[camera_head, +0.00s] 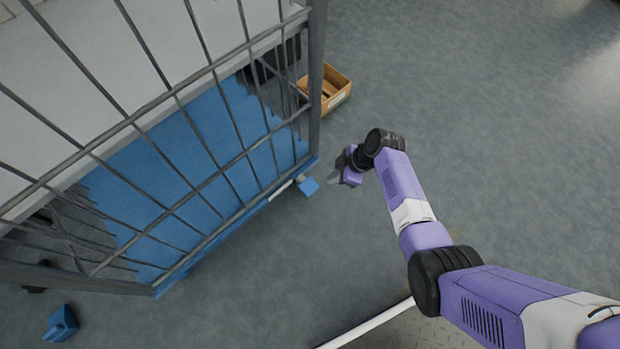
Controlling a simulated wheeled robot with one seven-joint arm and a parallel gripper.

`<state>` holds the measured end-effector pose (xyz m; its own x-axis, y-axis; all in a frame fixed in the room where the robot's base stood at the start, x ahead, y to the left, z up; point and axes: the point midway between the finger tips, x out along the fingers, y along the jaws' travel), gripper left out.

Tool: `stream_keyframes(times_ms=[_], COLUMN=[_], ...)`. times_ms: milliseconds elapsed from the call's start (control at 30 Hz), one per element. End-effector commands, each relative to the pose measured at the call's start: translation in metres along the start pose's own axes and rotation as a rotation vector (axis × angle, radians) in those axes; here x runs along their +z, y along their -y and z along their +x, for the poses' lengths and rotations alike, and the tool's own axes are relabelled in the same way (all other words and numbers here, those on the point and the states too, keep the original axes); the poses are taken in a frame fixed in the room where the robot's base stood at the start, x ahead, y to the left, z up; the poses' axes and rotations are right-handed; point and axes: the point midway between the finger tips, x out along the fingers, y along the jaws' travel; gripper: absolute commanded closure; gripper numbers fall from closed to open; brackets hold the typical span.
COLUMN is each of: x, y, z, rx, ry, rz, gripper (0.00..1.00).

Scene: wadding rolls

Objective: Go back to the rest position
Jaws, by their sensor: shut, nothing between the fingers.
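My arm, purple and white with black joints, reaches from the lower right toward the middle of the view. My gripper (335,179) is at its end, small in the picture, shut and with nothing in it. It is over the grey floor, just right of the near right corner of a barred metal cart (316,75). In the picture it is close to a blue caster piece (308,187) at that corner. I cannot tell the gap between them. No wadding roll is clearly visible.
The cart has a blue base (190,150) and a pale block (90,60) behind its bars. An open wooden crate (340,98) stands on the floor beyond the corner. A blue caster (61,323) shows at lower left. The floor (500,130) on the right is clear.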

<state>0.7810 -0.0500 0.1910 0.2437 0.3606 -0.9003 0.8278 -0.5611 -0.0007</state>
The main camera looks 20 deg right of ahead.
Motion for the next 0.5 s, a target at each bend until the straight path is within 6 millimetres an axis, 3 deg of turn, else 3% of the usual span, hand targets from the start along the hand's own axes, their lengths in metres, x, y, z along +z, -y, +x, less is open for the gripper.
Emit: stream_keyframes(times_ms=[133, 500], x=[-0.0003, 0.0005], y=[-0.0004, -0.0003], z=[-0.0135, -0.0143], rx=[0.001, 0.000], ry=[0.000, 0.000], rz=[0.001, 0.001], gripper=[1.00, 1.00])
